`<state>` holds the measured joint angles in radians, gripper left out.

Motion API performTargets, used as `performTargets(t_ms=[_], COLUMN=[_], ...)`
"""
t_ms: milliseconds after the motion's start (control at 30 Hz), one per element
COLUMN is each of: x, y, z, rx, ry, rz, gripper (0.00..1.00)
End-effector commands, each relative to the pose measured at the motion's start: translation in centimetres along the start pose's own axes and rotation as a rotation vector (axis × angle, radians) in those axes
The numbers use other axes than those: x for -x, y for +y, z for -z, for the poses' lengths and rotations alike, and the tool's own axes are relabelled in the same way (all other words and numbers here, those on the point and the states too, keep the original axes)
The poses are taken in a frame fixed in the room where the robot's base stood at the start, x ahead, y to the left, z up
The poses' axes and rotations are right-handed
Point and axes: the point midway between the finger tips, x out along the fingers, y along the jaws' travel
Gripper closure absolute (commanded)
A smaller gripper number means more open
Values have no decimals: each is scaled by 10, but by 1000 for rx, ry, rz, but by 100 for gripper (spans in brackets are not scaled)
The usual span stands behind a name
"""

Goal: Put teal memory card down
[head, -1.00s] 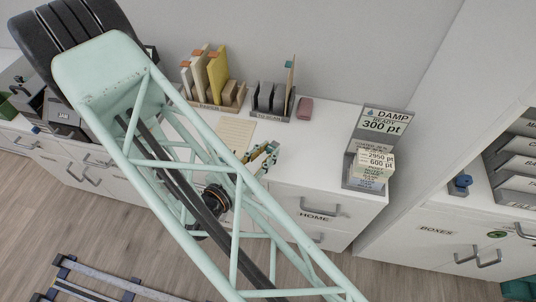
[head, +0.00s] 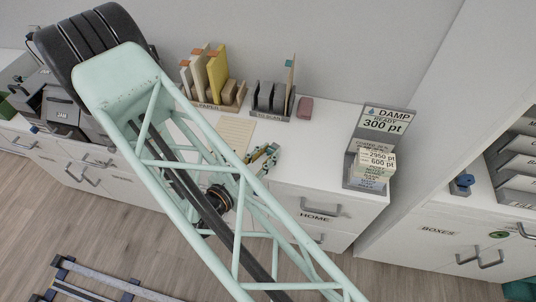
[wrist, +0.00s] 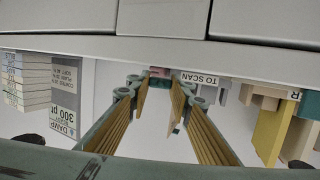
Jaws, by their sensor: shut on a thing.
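My gripper (head: 263,158) is low over the white desk, just right of the cream paper sheet, in the head view. In the wrist view its two green fingers with ribbed yellow pads (wrist: 160,88) reach away from the camera and close in at the tips. A small teal patch, which looks like the teal memory card (wrist: 159,83), shows between the fingertips. The card is too small to make out in the head view. I cannot tell whether it touches the desk.
A grey TO SCAN rack (head: 270,101) and a wooden PAPER rack (head: 212,99) stand along the back wall. A pink block (head: 305,108) lies beside the grey rack. The DAMP box stack (head: 373,155) stands at the right edge. The desk is clear before it.

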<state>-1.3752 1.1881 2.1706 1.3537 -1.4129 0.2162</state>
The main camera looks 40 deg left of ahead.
Motion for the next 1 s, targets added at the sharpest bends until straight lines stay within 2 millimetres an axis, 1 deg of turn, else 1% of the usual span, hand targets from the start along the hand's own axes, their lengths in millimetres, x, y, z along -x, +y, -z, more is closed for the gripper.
performTargets(t_ms=[367,1000], x=[0,-3], y=[0,0], z=[-2,-15], rx=[0,0], ry=[0,-2], rz=[0,0], gripper=[93,93])
